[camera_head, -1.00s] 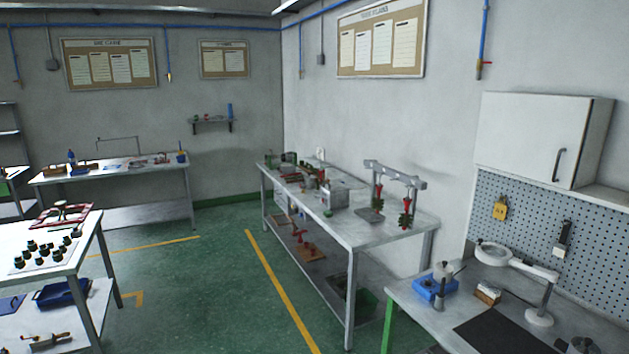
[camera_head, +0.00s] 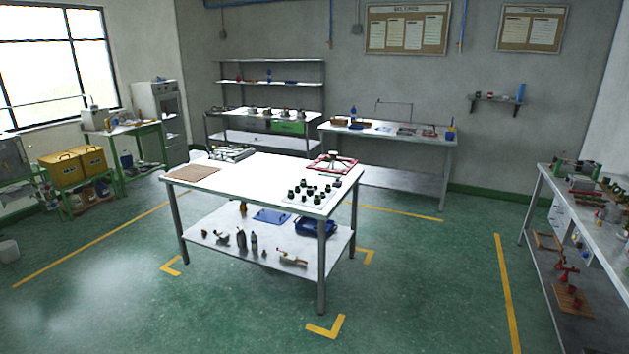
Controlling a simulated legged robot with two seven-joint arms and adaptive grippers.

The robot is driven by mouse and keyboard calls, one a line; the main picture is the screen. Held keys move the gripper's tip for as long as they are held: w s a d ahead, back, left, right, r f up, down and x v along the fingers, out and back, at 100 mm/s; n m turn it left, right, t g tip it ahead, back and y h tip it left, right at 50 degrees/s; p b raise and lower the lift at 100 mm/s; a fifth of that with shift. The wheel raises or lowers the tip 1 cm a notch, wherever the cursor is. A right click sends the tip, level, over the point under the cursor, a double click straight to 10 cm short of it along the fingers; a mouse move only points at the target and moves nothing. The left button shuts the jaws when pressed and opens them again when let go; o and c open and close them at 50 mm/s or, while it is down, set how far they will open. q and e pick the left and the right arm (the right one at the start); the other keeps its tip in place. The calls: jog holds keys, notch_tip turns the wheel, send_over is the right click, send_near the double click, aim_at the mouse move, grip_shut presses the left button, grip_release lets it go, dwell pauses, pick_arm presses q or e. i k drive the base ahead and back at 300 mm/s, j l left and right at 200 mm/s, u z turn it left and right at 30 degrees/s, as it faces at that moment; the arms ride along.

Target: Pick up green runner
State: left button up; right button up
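I cannot make out for sure which thing is the green runner. Several small dark green pieces (camera_head: 313,190) stand on a white sheet on the middle table (camera_head: 245,180). Small green and red items (camera_head: 585,186) lie on the bench at the right edge, too small to tell apart. Neither of my grippers is in view.
The middle table has a lower shelf (camera_head: 220,244) with a blue bin (camera_head: 316,226) and tools. Another bench (camera_head: 390,140) and a shelf rack (camera_head: 268,100) stand along the back wall. Yellow boxes (camera_head: 68,168) are at left. Green floor (camera_head: 420,290) is clear between the tables.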

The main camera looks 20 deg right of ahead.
aim_at(583, 198)
jog(key=i+l+z, duration=0.2)
jog(key=l+z, duration=0.2)
jog(key=i+l+z, duration=0.2)
jog(key=z, duration=0.25)
jog(key=i+l+z, duration=0.25)
jog(key=z, duration=0.15)
jog(key=i+l+z, duration=0.1)
jog(key=i+z, duration=0.2)
jog(key=z, duration=0.15)
jog(key=i+z, duration=0.2)
jog(key=i, duration=0.45)
jog(key=i+z, duration=0.2)
jog(key=i, duration=0.5)
jog(key=i+j+z, duration=0.15)
jog(key=i, duration=0.5)
jog(key=i+z, duration=0.3)
jog(key=i, duration=0.7)
